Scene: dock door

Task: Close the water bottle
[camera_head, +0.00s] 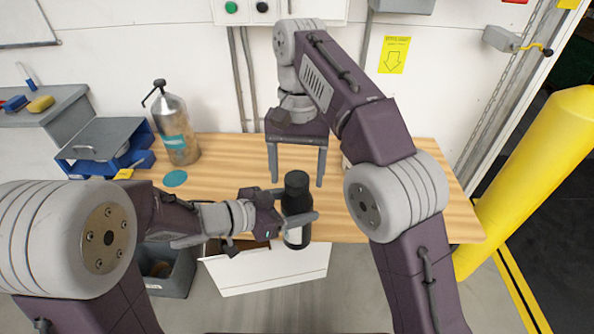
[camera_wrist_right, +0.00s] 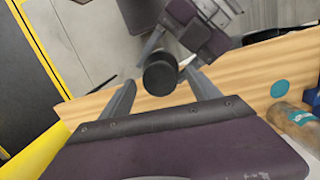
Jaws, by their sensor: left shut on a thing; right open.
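The dark water bottle (camera_head: 297,233) with a pale label is upright at the front edge of the wooden table. My left gripper (camera_head: 298,205) is shut around its body from the left. Its black top (camera_head: 296,182) is in place; how tightly it sits cannot be told. My right gripper (camera_head: 297,172) is open and points down, its two fingers apart above and behind the bottle top. In the right wrist view the round black top (camera_wrist_right: 160,76) shows between the fingertips, apart from both fingers, with my left gripper (camera_wrist_right: 205,35) beyond.
A metal spray bottle (camera_head: 174,128) and a teal disc (camera_head: 175,179) are on the table (camera_head: 225,150) at left. A blue-and-grey bin (camera_head: 100,145) stands beside them. An open white drawer (camera_head: 265,272) is below the front edge. A yellow post (camera_head: 530,180) stands at right.

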